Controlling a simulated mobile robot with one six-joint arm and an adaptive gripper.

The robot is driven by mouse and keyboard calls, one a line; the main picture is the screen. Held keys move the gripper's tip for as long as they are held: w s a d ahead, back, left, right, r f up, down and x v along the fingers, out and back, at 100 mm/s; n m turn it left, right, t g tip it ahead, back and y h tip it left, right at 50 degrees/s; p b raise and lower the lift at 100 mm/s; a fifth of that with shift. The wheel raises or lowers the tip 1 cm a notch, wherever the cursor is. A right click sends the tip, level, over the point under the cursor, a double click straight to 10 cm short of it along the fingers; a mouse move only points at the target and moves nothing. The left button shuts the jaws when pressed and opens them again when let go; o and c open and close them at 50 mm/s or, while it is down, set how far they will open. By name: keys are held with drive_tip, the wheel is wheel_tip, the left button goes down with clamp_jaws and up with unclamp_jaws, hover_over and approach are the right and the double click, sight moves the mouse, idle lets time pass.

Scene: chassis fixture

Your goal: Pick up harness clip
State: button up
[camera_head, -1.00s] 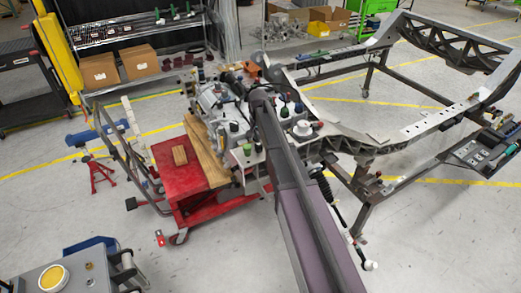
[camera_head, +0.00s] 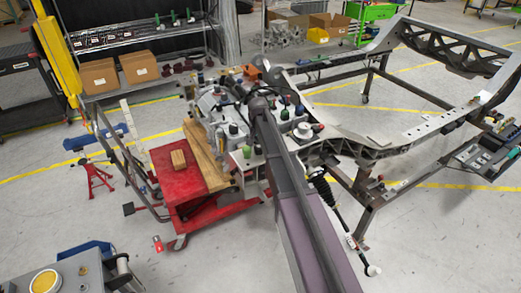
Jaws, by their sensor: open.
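My arm (camera_head: 290,200) reaches from the bottom of the head view up to a grey assembly (camera_head: 228,125) at the front of the chassis frame (camera_head: 385,150). Its far end lies over this assembly. I cannot make out my gripper's fingers; the arm and the crowded parts hide them. I cannot identify the harness clip among the small parts. A dark green-capped part (camera_head: 300,112) and a white round part (camera_head: 303,131) sit just right of the arm. An orange part (camera_head: 250,71) lies beyond the arm's far end.
A grey tray of parts (camera_head: 483,152) is at right. A worktop with a yellow dish (camera_head: 46,282) is at lower left.

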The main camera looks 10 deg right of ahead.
sight(258, 146)
drive_tip(key=c, duration=0.9)
drive_tip(key=shift+c, duration=0.2)
drive_tip(key=shift+r, duration=0.15)
wheel_tip(258, 146, up, 4)
drive_tip(key=p, duration=0.3)
drive_tip(key=shift+f+p, duration=0.2)
drive_tip(key=shift+p, duration=0.2)
drive_tip(key=s+a+r+p, duration=0.1)
drive_tip(key=s+a, duration=0.2)
drive_tip(key=s, duration=1.2)
drive_tip(key=shift+s, duration=0.35)
